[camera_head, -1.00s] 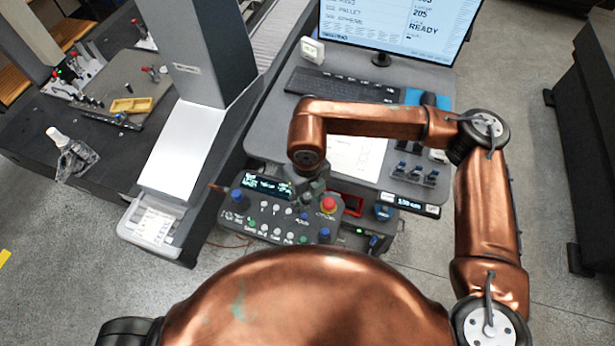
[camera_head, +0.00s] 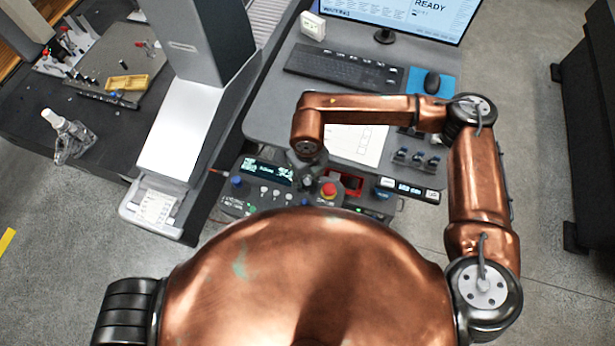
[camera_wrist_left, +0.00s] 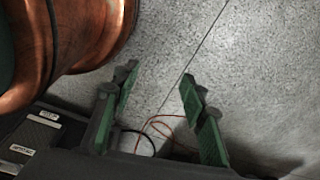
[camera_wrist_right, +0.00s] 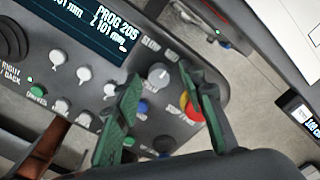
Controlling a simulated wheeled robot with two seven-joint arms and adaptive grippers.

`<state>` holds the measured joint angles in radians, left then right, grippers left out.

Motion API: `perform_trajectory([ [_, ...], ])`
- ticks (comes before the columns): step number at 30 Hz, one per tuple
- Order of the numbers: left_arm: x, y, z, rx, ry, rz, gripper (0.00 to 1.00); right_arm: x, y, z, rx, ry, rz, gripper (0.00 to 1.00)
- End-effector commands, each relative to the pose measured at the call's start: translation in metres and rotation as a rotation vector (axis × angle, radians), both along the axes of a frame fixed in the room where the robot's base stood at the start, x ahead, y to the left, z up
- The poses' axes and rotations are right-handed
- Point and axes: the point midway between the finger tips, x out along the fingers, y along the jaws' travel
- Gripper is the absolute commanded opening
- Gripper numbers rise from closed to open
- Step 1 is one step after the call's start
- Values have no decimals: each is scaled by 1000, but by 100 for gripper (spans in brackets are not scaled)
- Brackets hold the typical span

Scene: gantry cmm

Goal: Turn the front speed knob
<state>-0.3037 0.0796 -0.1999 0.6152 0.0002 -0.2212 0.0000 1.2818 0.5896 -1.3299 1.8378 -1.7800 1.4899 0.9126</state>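The control panel (camera_head: 232,206) is partly hidden by my copper body and right arm in the head view. In the right wrist view, a pale grey knob (camera_wrist_right: 158,76) with small printed labels beside it sits on the panel (camera_wrist_right: 140,55). My right gripper (camera_wrist_right: 159,80) is open, with its green-padded fingers on either side of that knob in this view; contact cannot be seen. In the head view my right gripper (camera_head: 306,168) is over the panel, left of the red stop button (camera_head: 328,190). My left gripper (camera_wrist_left: 158,76) is open and empty above bare floor.
The red stop button (camera_wrist_right: 191,107) is close by the right finger. Small white knobs and a blue button (camera_wrist_right: 143,108) lie near the left finger. A desk with a keyboard (camera_head: 340,68) and mouse (camera_head: 432,82) stands behind. A granite table (camera_head: 110,150) is at left.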

Motion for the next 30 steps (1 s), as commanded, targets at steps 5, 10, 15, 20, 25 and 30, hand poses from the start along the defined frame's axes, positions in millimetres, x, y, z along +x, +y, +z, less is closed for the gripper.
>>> perform_trajectory([
  [5,20,-1,2,-2,-27,-5,40,0,0,-2,0,0,2,37],
  [10,17,-1,2,-2,-23,-5,40,0,0,-2,0,0,2,32],
  [15,9,0,1,0,-13,-2,40,0,0,-2,0,0,2,20],
  [20,2,0,0,0,-4,-1,40,0,0,-1,0,0,2,9],
  [25,2,0,0,0,-4,-1,40,0,0,-1,0,0,1,0],
  [30,4,0,-1,-1,-5,-1,40,0,0,-2,1,-1,7,0],
])
